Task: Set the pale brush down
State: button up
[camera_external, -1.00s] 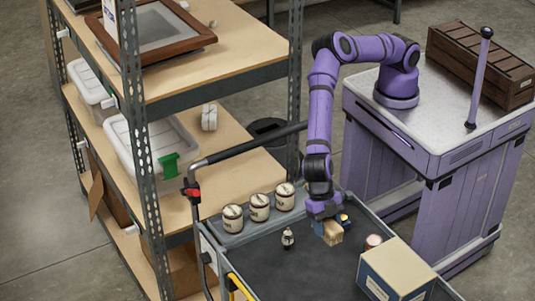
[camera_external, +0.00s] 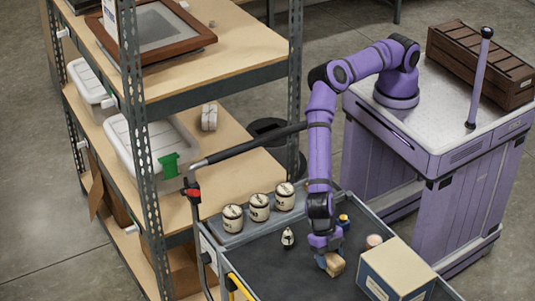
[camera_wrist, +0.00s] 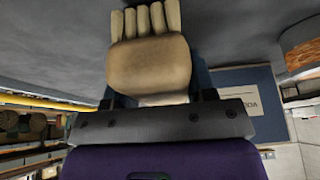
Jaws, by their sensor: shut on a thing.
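The pale brush (camera_external: 333,265) is tan with thick pale bristles. In the wrist view the brush (camera_wrist: 149,63) sticks out past the jaws, bristles toward the top of the picture. My gripper (camera_external: 326,250) is shut on it, low over the dark bed of the cart (camera_external: 275,268). In the wrist view my gripper (camera_wrist: 150,104) hides the gripped end of the brush. Whether the brush touches the cart bed, I cannot tell.
A cardboard box (camera_external: 398,270) stands right of the brush, with a small pinkish jar (camera_external: 374,241) near it. A dark bottle with a yellow top (camera_external: 343,221) stands behind the gripper. A small figure-like item (camera_external: 287,238) and several lidded tins (camera_external: 259,207) are to the left.

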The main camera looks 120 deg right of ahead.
jog(key=shift+f, duration=0.4)
jog(key=shift+f, duration=0.15)
jog(key=o, duration=0.9)
jog(key=shift+o, duration=0.2)
jog(key=v, duration=1.2)
jog(key=shift+d, duration=0.1)
